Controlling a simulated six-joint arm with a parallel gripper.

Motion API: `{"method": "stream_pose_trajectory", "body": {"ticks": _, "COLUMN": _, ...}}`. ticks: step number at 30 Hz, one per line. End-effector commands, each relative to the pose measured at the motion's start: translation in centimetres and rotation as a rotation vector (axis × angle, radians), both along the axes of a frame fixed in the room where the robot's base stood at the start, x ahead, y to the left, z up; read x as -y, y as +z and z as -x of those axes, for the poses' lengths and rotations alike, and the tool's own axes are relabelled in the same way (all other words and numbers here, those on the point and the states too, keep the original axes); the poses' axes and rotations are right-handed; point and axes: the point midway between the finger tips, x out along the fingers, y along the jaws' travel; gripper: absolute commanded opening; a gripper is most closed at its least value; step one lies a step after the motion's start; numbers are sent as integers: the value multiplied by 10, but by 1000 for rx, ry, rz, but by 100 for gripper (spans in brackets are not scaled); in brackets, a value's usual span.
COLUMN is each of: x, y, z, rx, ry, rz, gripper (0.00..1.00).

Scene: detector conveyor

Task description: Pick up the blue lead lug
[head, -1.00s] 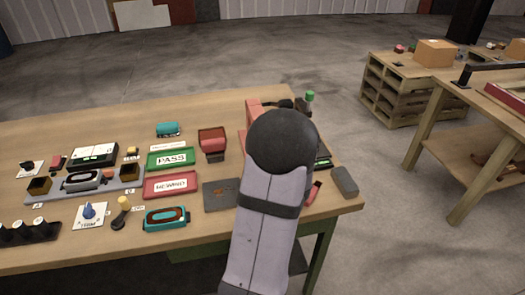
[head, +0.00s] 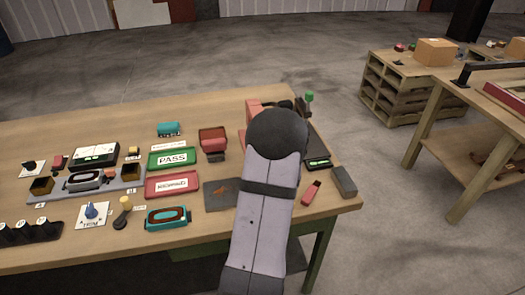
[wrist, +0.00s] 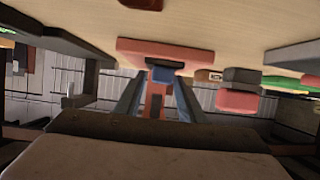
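A small blue piece (wrist: 161,75), which looks like the blue lead lug, shows in the wrist view just under a red holder (wrist: 150,54). My gripper (wrist: 158,88) has its two blue-grey fingers apart, one on each side of the blue piece and the red part (wrist: 155,103) below it. I cannot tell whether a finger touches the blue piece. In the head view my arm covers the gripper and the lug.
The tabletop (head: 100,125) holds a green PASS tray (head: 172,146), a red tray (head: 172,173), a red bin (head: 212,134), a teal-framed coil (head: 166,217) and a dark mat (head: 213,207). A red piece (head: 311,192) and grey block (head: 344,181) lie near the right edge.

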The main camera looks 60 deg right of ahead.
Motion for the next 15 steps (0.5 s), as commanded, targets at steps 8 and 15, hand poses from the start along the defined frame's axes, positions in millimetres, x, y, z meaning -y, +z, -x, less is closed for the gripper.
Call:
{"method": "stream_pose_trajectory", "body": {"ticks": 8, "x": 0, "y": 0, "z": 0, "rx": 1, "ry": 0, "rz": 1, "gripper": 0}}
{"method": "stream_pose_trajectory", "body": {"ticks": 15, "x": 0, "y": 2, "z": 0, "rx": 1, "ry": 0, "rz": 1, "gripper": 0}}
